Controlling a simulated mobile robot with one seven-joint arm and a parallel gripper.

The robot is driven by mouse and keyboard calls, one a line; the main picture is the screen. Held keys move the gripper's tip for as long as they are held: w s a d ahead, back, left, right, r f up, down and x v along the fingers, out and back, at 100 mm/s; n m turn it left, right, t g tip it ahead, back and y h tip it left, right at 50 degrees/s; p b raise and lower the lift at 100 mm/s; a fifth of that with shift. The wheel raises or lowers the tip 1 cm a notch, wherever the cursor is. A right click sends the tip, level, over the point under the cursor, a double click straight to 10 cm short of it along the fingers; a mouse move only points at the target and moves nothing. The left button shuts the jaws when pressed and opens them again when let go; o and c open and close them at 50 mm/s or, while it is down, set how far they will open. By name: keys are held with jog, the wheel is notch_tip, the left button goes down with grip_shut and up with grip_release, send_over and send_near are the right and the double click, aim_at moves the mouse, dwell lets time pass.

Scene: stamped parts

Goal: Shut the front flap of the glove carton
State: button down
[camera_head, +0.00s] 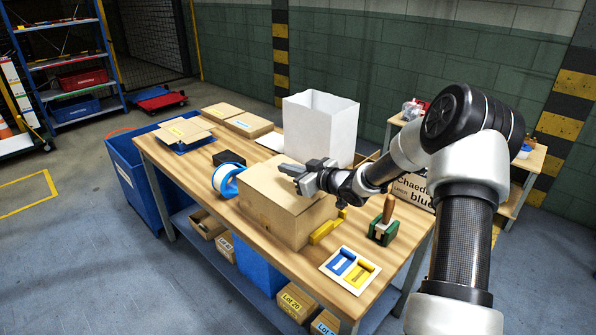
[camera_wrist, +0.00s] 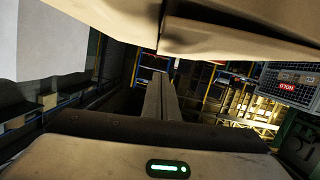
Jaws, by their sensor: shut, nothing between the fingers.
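The glove carton (camera_head: 268,217) is a brown cardboard box in the middle of the workbench. Its top looks covered in the head view; I cannot clearly tell which panel is the front flap or whether it lies flat. My gripper (camera_head: 290,171) is shut and empty, at the far right part of the carton's top, its fingers pointing left. I cannot tell whether it touches the cardboard. In the wrist view the shut fingers (camera_wrist: 160,98) run up the middle, and a cardboard panel (camera_wrist: 230,30) with a dark gap fills the top.
A tall white open bag or box (camera_head: 320,125) stands behind the carton. A blue tape roll (camera_head: 227,180) is at its left. A yellow object (camera_head: 327,231), a green-based stamp (camera_head: 384,227) and a white card (camera_head: 350,269) lie at its right and front. Flat cartons (camera_head: 249,123) lie farther back.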

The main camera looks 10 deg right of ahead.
jog(key=shift+d+f, duration=0.15)
jog(key=shift+f, duration=0.55)
jog(key=shift+d+f, duration=0.1)
jog(key=shift+f, duration=0.6)
